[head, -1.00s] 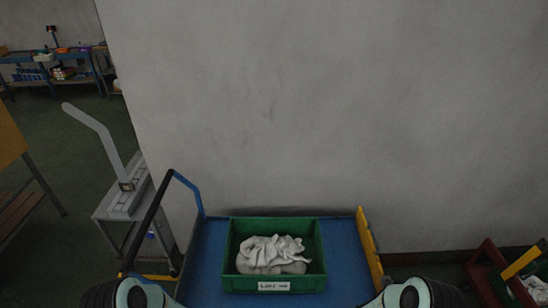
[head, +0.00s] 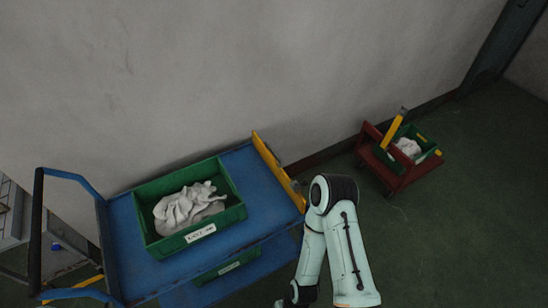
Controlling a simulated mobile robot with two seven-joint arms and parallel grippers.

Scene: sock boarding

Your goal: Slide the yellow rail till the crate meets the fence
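A green crate (head: 140,222) with crumpled pale cloth (head: 185,206) in it and a white label on its front sits on the blue deck of a cart (head: 268,195). A yellow rail (head: 270,160) stands along the deck's right edge. A strip of bare blue deck lies between the crate and this rail; they do not touch. I cannot tell which part is the fence. My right arm rises at the bottom, right of the cart, with its elbow near the rail's front end. Its gripper fingers do not show. My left gripper is out of view.
A second green crate (head: 231,268) shows on the cart's lower shelf. A dark red carrier (head: 371,160) with a yellow upright bar (head: 392,134) and a green crate (head: 425,140) stands on the floor at right. The grey wall runs behind. Floor at right is open.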

